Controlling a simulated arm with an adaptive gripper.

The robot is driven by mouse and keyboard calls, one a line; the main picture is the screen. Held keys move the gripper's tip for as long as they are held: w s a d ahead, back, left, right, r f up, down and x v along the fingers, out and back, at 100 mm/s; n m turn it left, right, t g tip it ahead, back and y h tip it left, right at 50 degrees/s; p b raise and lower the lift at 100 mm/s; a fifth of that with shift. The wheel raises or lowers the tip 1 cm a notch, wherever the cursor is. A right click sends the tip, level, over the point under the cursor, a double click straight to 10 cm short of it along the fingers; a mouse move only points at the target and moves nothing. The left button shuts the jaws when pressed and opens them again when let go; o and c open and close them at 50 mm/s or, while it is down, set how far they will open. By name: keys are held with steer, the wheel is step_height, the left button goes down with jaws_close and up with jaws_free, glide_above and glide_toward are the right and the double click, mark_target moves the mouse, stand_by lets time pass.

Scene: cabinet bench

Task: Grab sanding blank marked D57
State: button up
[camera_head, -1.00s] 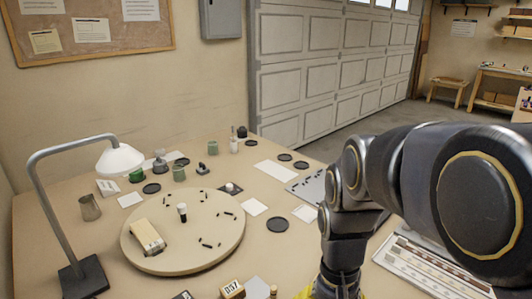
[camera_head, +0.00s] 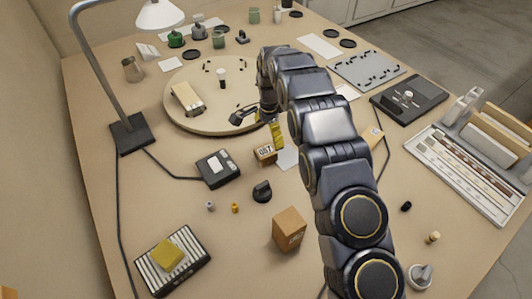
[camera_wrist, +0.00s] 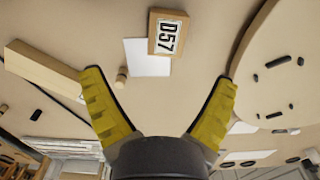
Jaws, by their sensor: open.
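The sanding blank marked D57 (camera_head: 265,154) is a small wooden block with a white label, on the bench in front of the round board. In the wrist view the D57 blank (camera_wrist: 166,36) lies past the fingertips, partly over a white sheet. My gripper (camera_head: 257,131) is above the bench close behind the blank, partly hidden by its own links. In the wrist view my gripper (camera_wrist: 160,76) has its yellow fingers spread wide with nothing between them. The blank appears apart from both fingers.
The round board (camera_head: 180,118) carries a pale block (camera_head: 187,98) and small dark pieces. A black box (camera_head: 217,168) with a cable and a dark knob (camera_head: 262,191) stand nearby. A brown box (camera_head: 289,228) stands nearer. A wooden peg (camera_wrist: 121,77) stands near one finger.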

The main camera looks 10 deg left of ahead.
mark_target(266, 150)
steer(key=shift+a+f, duration=0.2)
steer(key=shift+f, duration=0.3)
steer(key=f, duration=0.7)
steer(key=shift+w+a+f, duration=0.15)
steer(key=shift+a+f, duration=0.1)
steer(key=shift+f, duration=0.05)
steer(key=c, duration=1.2)
